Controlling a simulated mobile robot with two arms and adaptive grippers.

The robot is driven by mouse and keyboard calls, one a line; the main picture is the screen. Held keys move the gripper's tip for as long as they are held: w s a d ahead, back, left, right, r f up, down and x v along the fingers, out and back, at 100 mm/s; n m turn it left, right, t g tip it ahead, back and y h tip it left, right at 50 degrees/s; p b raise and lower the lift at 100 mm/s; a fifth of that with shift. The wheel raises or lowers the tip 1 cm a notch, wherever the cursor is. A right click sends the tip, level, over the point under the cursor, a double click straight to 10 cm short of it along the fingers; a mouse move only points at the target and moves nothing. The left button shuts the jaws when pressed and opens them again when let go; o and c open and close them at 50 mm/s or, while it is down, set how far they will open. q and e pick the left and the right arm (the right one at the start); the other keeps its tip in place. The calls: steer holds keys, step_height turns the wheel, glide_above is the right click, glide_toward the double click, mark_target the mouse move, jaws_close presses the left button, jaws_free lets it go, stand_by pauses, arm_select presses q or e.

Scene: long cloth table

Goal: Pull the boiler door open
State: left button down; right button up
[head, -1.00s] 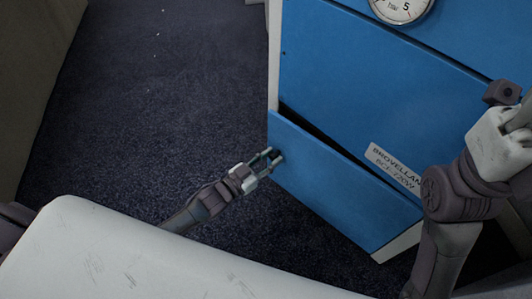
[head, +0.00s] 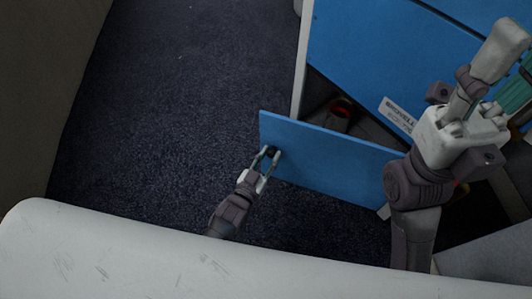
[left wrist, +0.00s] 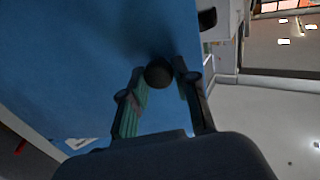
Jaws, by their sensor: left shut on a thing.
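The boiler door (head: 325,165) is a blue panel at the lower front of the blue boiler (head: 385,60). It stands ajar, its left edge swung well out from the body, with a dark gap behind it. My left gripper (head: 268,153) is shut on a small black knob (head: 273,151) near the door's free left edge. In the left wrist view the round black knob (left wrist: 158,72) sits between the fingertips against the blue door (left wrist: 95,60). My right arm crosses the right side; teal finger parts of my right gripper (head: 518,92) show at the edge, partly cut off.
Inside the opening a round red-rimmed part (head: 341,108) shows. A white label (head: 397,115) is on the boiler's lower edge. Dark carpet (head: 180,120) left of the door is clear. A pale surface (head: 130,250) spans the bottom foreground.

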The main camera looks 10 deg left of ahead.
mark_target(276, 127)
arm_select(q)
steer(key=c, duration=0.9)
jaws_free()
steer(key=shift+o, duration=0.2)
step_height(276, 127, up, 10)
